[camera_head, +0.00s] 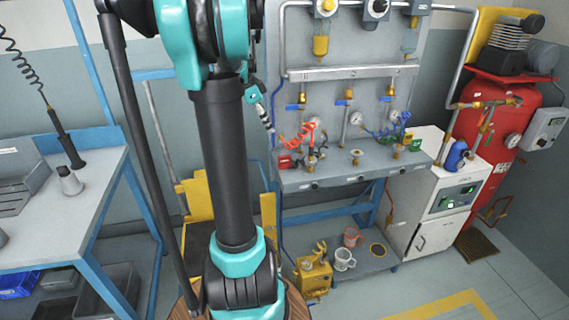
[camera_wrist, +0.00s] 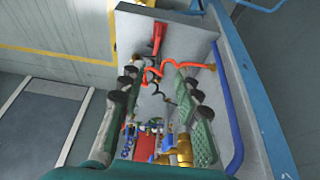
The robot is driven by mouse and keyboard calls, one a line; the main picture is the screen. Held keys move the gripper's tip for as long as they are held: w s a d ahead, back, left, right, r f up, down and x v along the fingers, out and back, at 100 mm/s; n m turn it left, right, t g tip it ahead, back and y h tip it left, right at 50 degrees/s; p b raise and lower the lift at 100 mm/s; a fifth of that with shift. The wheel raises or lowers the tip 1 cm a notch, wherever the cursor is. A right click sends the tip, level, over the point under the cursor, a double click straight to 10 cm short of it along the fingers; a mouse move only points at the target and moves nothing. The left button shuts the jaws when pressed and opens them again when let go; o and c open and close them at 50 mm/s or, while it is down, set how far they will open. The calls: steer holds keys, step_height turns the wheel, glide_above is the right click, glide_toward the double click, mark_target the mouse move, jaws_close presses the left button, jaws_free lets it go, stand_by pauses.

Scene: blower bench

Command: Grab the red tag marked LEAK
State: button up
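A small red tag (camera_head: 284,161) is at the left end of the grey bench top, below the coiled red hose. Its lettering is too small to read. In the wrist view a red patch (camera_wrist: 145,147) shows low between the fingers, beside brass fittings; I cannot tell if it is the same tag. My gripper (camera_wrist: 160,88) is open, with its two green-padded fingers apart and nothing held between them.
A coiled red hose (camera_head: 299,136), brass fittings and gauges crowd the bench (camera_head: 335,177). A green tag (camera_head: 407,138) is at its right. A white cabinet (camera_head: 428,195) and red tank (camera_head: 490,135) stand right. A blue-framed table (camera_head: 75,210) is left. Floor is clear front right.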

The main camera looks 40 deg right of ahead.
glide_above(285, 157)
steer(key=w+a, duration=0.1)
steer(key=w, duration=0.1)
step_height(285, 157, down, 10)
steer(key=shift+w+a+r, duration=0.1)
steer(key=shift+a+r, duration=0.05)
steer(key=shift+r, duration=0.05)
steer(key=shift+s+a+x, duration=0.1)
steer(key=shift+s+x, duration=0.05)
steer(key=shift+x, duration=1.3)
steer(key=shift+s+a+x, duration=0.1)
steer(key=shift+s+x, duration=0.05)
steer(key=shift+x, duration=1.25)
jaws_close()
